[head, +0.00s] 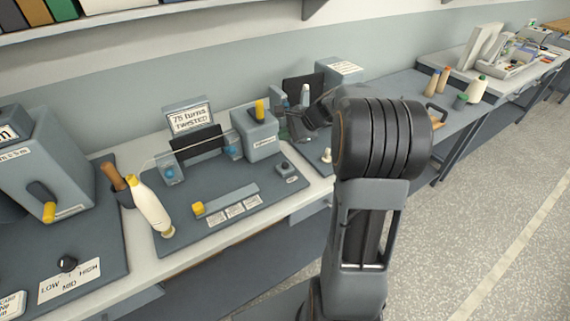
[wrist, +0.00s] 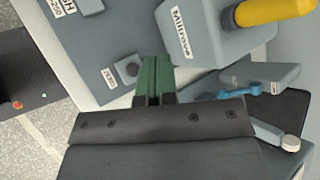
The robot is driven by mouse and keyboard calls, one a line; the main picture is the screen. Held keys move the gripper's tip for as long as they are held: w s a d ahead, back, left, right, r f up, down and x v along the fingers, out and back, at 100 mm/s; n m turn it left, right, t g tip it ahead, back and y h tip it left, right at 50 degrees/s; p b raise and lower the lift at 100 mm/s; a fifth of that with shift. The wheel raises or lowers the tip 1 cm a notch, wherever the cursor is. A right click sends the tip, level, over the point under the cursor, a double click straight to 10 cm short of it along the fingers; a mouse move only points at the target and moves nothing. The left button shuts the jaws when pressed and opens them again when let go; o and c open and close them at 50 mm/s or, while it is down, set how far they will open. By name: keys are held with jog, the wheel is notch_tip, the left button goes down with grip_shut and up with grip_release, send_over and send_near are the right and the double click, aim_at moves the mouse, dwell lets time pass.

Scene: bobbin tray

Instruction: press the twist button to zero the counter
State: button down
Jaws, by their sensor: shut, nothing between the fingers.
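A small dark button (head: 284,165) on a grey block sits at the right end of the dark twisting mat, with a white label beside it. It also shows in the wrist view as a dark round button (wrist: 132,69). The counter display (head: 188,119) stands at the back of the mat and reads "75 turns TWISTED". My gripper's green fingers (wrist: 155,65) are shut and empty. In the wrist view their tips appear just right of the button; I cannot tell whether they touch it. In the head view my gripper is hard to make out among dark parts.
A grey box with a yellow handle (head: 255,133) stands behind the button. A white peg (head: 326,155) stands to the right. The floor in front is clear.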

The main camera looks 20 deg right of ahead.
aim_at(285, 165)
jog(key=shift+f+b, duration=3.4)
jog(key=shift+f, duration=0.95)
jog(key=shift+f, duration=0.15)
jog(key=shift+f+b, duration=0.25)
jog(key=shift+b, duration=0.05)
jog(key=shift+f+b, duration=0.4)
jog(key=shift+f, duration=0.15)
jog(key=shift+r, duration=0.1)
jog(key=shift+r+p, duration=0.8)
jog(key=shift+r, duration=0.1)
notch_tip(285, 165, up, 5)
jog(key=p, duration=0.4)
